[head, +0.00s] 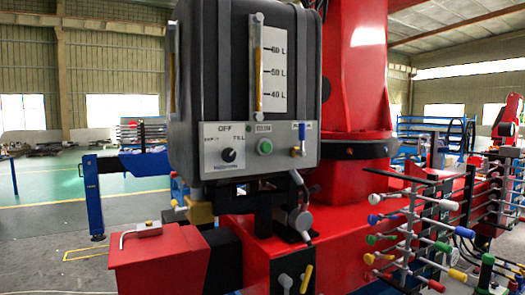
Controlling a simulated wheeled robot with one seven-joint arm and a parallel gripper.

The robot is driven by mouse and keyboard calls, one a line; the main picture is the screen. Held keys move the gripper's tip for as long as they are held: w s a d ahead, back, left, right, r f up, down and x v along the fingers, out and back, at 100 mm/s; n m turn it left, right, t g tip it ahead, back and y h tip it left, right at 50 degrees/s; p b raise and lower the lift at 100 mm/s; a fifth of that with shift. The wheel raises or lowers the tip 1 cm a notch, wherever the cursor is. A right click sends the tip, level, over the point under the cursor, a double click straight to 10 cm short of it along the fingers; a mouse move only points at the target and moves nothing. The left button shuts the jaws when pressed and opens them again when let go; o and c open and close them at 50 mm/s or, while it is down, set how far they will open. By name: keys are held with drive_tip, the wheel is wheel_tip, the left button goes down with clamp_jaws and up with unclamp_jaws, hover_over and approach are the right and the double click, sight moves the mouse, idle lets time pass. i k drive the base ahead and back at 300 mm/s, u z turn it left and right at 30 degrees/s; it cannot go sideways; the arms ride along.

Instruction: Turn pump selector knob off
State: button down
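The black selector knob (229,155) sits on the left of a light grey control panel (250,168) low on the front of a dark grey tank (215,70). "OFF" is printed above the knob, with smaller labels to its left and right. A light mark shows on the knob, but it is too small to tell for sure which label it points to. My gripper is not in this view, and nothing covers the knob.
A green button (265,147) and a blue-handled lever (301,140) share the panel. Below are a brass-coloured fitting (199,211) and a red box (158,258). Levers with coloured knobs (385,218) fill the right. Open floor lies at left.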

sight(229, 155)
drive_tip(key=k, duration=0.5)
drive_tip(key=u, duration=1.85)
drive_tip(key=i, duration=1.25)
drive_tip(key=z, duration=2.05)
